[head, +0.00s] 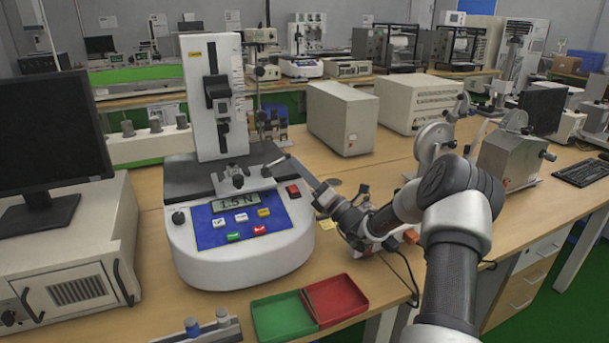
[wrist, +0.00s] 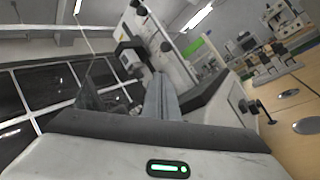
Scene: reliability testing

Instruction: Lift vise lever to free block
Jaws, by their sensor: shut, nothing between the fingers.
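The vise (head: 236,181) sits on the dark plate of the white force tester in the head view. Its lever (head: 276,162) sticks out to the upper right of the vise. The block is too small to tell apart from the jaws. My gripper (head: 322,190) is just right of the tester, apart from the lever and a little lower in the picture. It is shut and empty. In the wrist view the grey fingers (wrist: 163,98) point up the picture, with the tester's column (wrist: 158,42) beyond them.
The force tester (head: 245,262) has a display and coloured buttons in front. A green tray (head: 284,318) and a red tray (head: 335,301) lie at the table's front edge. A monitor (head: 50,140) stands at left. A grey machine (head: 510,160) stands right of my arm.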

